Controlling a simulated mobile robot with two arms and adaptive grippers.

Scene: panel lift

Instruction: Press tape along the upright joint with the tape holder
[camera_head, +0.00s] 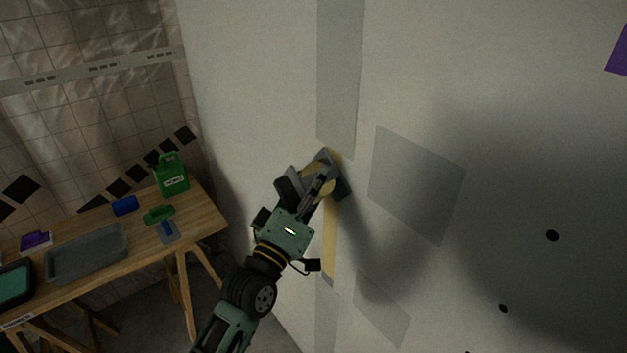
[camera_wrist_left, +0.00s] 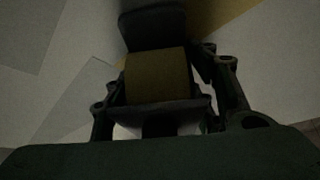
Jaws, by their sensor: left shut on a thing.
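My left gripper (camera_head: 312,185) is shut on the tape holder (camera_head: 341,188), a dark grey holder with a yellowish tape roll, and has it against the pale wall panel. In the left wrist view the tape roll (camera_wrist_left: 157,76) sits between the fingers of my left gripper (camera_wrist_left: 165,100). The upright joint (camera_head: 340,75) is a grey vertical band on the panel. A strip of yellow tape (camera_head: 330,238) lies along it below the holder. Above the holder the band is grey. The gripper hides part of the holder. My right gripper is not in view.
A wooden trestle table (camera_head: 205,222) stands at the left with a grey tray (camera_head: 88,254), a green container (camera_head: 171,176), a blue block (camera_head: 125,206) and a purple item (camera_head: 36,241). Grey patches (camera_head: 417,184) and dark round spots mark the panel. A tiled wall is behind the table.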

